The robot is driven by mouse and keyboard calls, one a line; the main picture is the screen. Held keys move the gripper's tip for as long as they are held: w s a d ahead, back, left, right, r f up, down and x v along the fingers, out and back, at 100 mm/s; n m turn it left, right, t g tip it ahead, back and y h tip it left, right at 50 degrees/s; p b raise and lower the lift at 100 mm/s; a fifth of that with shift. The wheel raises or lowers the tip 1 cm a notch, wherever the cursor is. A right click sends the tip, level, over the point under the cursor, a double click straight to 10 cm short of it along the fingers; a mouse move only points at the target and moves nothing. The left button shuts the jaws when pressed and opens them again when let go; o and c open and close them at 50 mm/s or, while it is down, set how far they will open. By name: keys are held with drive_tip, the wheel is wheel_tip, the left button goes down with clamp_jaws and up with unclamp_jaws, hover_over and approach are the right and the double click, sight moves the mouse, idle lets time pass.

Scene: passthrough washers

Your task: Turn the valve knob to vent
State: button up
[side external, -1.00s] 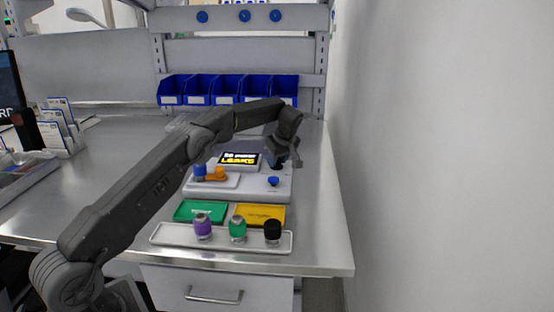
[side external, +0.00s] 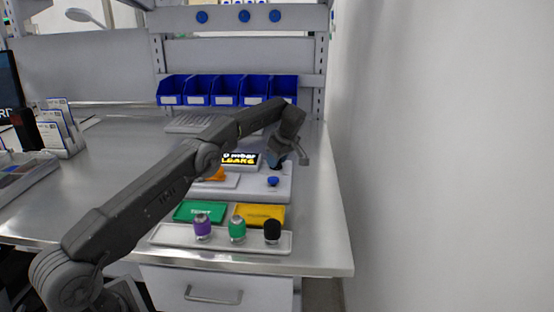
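A light grey test unit (side external: 250,191) sits on the bench with a lit display (side external: 240,159) at its back. A small blue knob (side external: 273,181) stands on the unit's right part. An orange part (side external: 215,174) shows on the left part, partly hidden by my arm. I cannot tell for certain which of these is the valve knob. My gripper (side external: 288,161) points down above the unit's back right, just behind and above the blue knob, apparently not touching it. Its fingers are too small and dark to tell whether they are open.
In front of the unit lie a green tray (side external: 200,212) and a yellow tray (side external: 260,214). A white tray (side external: 170,235) holds purple (side external: 202,228), green (side external: 237,229) and black (side external: 272,231) capped parts. Blue bins (side external: 228,90) line the back. A wall stands at the right.

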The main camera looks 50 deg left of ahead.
drive_tip(key=o, duration=0.4)
drive_tip(key=shift+o, duration=0.2)
drive_tip(key=shift+d+r, duration=0.1)
drive_tip(key=shift+r, duration=0.15)
drive_tip(key=d, duration=0.4)
drive_tip(key=w+d, duration=0.1)
drive_tip(key=d, duration=0.7)
drive_tip(key=shift+w+r, duration=0.3)
